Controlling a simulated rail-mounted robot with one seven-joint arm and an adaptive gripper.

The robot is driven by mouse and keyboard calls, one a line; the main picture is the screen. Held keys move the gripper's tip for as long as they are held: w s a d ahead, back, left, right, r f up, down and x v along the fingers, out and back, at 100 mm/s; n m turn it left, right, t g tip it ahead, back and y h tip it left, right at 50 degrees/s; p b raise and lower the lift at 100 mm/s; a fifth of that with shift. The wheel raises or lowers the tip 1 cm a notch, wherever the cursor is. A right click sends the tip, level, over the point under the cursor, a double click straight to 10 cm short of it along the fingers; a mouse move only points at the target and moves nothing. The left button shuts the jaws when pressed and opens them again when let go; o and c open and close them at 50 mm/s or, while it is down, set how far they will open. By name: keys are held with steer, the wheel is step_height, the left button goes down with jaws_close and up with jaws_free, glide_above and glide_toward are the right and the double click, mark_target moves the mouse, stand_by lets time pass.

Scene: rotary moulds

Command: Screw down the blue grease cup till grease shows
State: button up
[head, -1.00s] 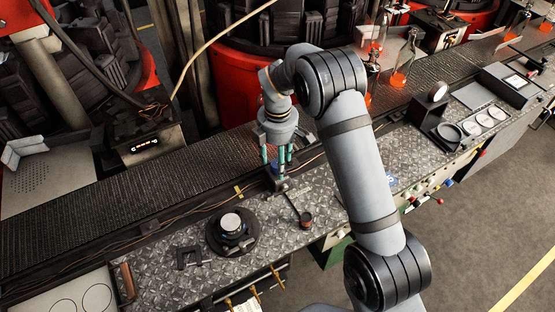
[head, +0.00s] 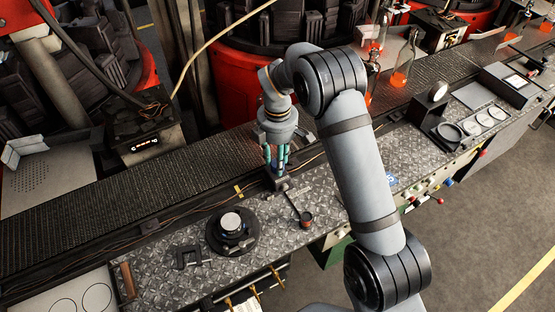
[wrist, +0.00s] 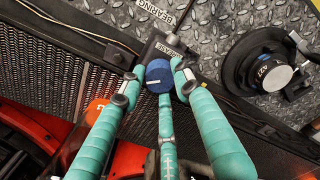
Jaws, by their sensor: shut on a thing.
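I see no grease. The cup's underside is hidden.
A black round device with a white top (head: 231,222) and a black bracket (head: 188,256) sit on the diamond plate to the left. A short lever with a dark knob (head: 306,218) is close by. The conveyor belt (head: 110,215) runs behind, with glowing orange bottles (head: 399,72) at right.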

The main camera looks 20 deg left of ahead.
steer(key=shift+m, duration=0.3)
steer(key=m+b, duration=0.2)
steer(key=m, duration=0.1)
steer(key=shift+f+m, duration=0.1)
steer(key=shift+m, duration=0.2)
steer(key=m+b, duration=0.2)
steer(key=m, duration=0.2)
steer(key=shift+m, duration=0.3)
steer(key=m+b, duration=0.2)
steer(key=m, duration=0.2)
steer(key=m+b, duration=0.2)
steer(key=m, duration=0.3)
steer(key=m+b, duration=0.2)
steer(key=m, duration=0.2)
steer(key=shift+m, duration=0.3)
steer(key=m+b, duration=0.1)
steer(key=m, duration=0.3)
steer(key=shift+b, duration=0.3)
steer(key=m+b, duration=0.1)
steer(key=m, duration=0.4)
steer(key=shift+m+b, duration=0.8)
steer(key=shift+m, duration=0.9)
